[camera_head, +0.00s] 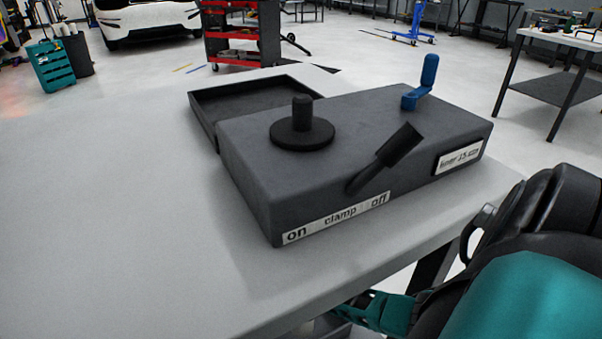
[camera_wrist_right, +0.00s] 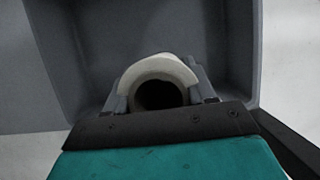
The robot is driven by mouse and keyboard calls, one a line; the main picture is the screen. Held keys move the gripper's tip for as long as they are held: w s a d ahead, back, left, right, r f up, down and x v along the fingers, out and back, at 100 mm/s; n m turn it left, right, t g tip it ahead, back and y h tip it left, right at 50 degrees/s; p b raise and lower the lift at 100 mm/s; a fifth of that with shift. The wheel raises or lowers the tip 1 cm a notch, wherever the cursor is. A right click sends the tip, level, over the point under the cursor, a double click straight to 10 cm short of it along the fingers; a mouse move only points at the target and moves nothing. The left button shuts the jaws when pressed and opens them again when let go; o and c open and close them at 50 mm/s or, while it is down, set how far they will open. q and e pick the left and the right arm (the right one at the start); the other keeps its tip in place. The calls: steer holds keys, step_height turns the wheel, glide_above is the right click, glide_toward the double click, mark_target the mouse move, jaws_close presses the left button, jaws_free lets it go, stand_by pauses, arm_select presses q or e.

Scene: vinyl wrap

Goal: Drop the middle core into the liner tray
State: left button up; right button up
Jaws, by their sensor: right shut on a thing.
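The core (camera_wrist_right: 163,70) shows in the right wrist view as a pale ring around a dark hole, seen nearly end-on. My right gripper (camera_wrist_right: 160,92) is shut on it, one finger on each side. Behind the core is a grey open container (camera_wrist_right: 215,45) with raised walls; I cannot tell how far above its floor the core hangs, nor whether it is the liner tray. In the head view my right arm is at the lower right, and its gripper end is partly hidden by the table edge. The core does not show there. My left gripper is not in view.
A dark machine block (camera_head: 350,125) stands on the grey table (camera_head: 120,200). It carries a black spindle (camera_head: 302,120), a clamp lever (camera_head: 385,160) and a blue crank (camera_head: 425,85). A shallow black tray (camera_head: 195,115) lies behind it. The table's left side is clear.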

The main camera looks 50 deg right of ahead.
step_height(320, 180, down, 3)
steer(key=shift+f+b, duration=0.1)
steer(key=shift+b, duration=0.55)
steer(key=shift+f, duration=0.1)
steer(key=shift+f, duration=0.5)
steer(key=o, duration=1.1)
steer(key=shift+o, duration=0.2)
steer(key=shift+r, duration=0.1)
